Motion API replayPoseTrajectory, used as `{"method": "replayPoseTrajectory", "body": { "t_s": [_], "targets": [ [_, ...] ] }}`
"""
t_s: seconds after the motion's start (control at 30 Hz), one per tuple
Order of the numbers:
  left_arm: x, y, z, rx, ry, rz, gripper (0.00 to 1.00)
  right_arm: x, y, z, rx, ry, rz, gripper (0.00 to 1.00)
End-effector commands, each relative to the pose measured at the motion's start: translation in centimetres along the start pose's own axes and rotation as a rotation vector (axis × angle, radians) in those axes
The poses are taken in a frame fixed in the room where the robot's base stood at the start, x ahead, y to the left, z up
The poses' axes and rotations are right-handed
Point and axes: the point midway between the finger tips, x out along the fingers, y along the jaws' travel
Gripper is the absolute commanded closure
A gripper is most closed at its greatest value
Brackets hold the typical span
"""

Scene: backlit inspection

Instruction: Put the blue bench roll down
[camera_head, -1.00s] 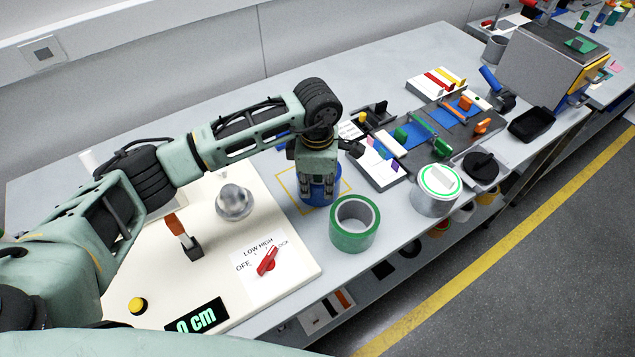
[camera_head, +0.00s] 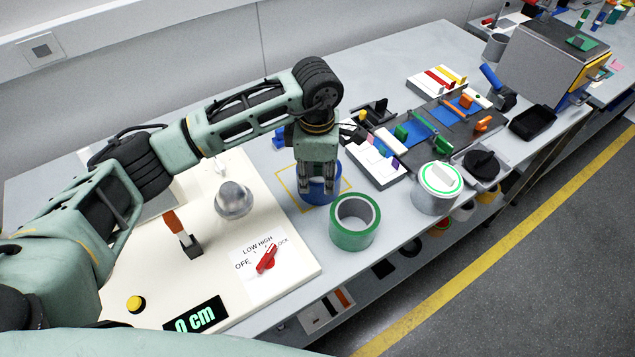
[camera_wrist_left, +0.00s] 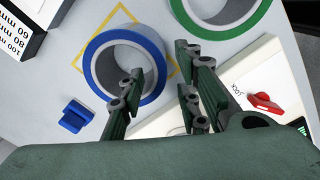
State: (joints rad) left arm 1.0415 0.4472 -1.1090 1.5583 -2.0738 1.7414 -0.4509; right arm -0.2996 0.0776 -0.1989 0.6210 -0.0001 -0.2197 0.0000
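The blue bench roll (camera_head: 320,191) stands on the bench top, inside a yellow outlined square (camera_head: 288,187). In the left wrist view the blue roll (camera_wrist_left: 89,68) lies with its hollow core facing the camera. My left gripper (camera_head: 318,188) is right above the roll, pointing down. In the wrist view its fingers (camera_wrist_left: 162,95) are spread, one over the roll's core and one outside its wall, with a gap to the wall. My right gripper is not in view.
A green tape roll (camera_head: 355,222) stands close to the right of the blue roll. A cream panel (camera_head: 215,265) with a red knob (camera_head: 266,260) and a silver dome (camera_head: 233,200) is to the left. A grey can (camera_head: 437,190) and a tool board are further right.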

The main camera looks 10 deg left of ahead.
Motion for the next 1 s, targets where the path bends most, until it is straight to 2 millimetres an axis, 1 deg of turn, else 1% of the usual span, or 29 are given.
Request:
{"method": "replayPoseTrajectory", "body": {
  "t_s": [0.03,0.2,0.3,0.4,0.5,0.6,1.0],
  "targets": [
    [-1.1,0.2,0.1,0.001,-0.003,0.007,0.69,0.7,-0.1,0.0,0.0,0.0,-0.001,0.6],
    [-4.8,0.1,0.1,0.001,-0.001,0.006,0.69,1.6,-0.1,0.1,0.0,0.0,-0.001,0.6],
    [-6.6,0.1,0.0,0.0,-0.001,0.005,0.69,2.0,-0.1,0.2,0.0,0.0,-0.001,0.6],
    [-7.8,0.1,0.0,0.0,0.0,0.002,0.69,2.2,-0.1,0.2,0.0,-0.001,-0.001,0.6],
    [-8.6,0.0,0.0,0.001,0.0,0.001,0.69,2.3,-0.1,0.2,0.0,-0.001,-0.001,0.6],
    [-8.9,0.0,0.0,0.001,0.0,0.0,0.69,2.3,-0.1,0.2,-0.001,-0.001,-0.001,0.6],
    [-8.9,0.0,0.0,0.001,0.0,0.0,0.69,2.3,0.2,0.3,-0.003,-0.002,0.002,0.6]
  ]
}}
